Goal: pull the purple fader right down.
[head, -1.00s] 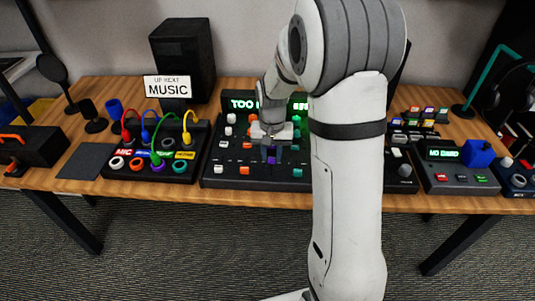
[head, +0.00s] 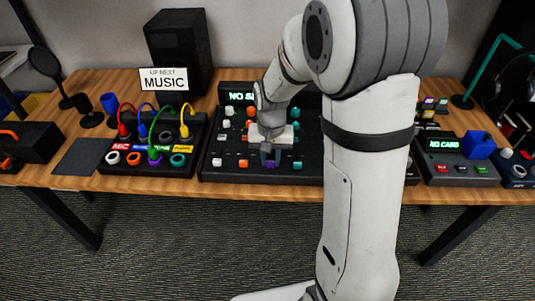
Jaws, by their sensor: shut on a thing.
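The mixer (head: 211,171) is a dark panel in the middle of the table, with rows of white, orange, purple and teal controls. My gripper (head: 270,156) points down over its front part and is shut on the purple fader (head: 270,153). The fingers hide most of the fader cap. A purple spot shows just below the fingertips, in line with the front row of coloured controls.
A patch box (head: 111,168) with coloured cables stands left of the mixer. A "NO CARD" device (head: 440,172) is at the right.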

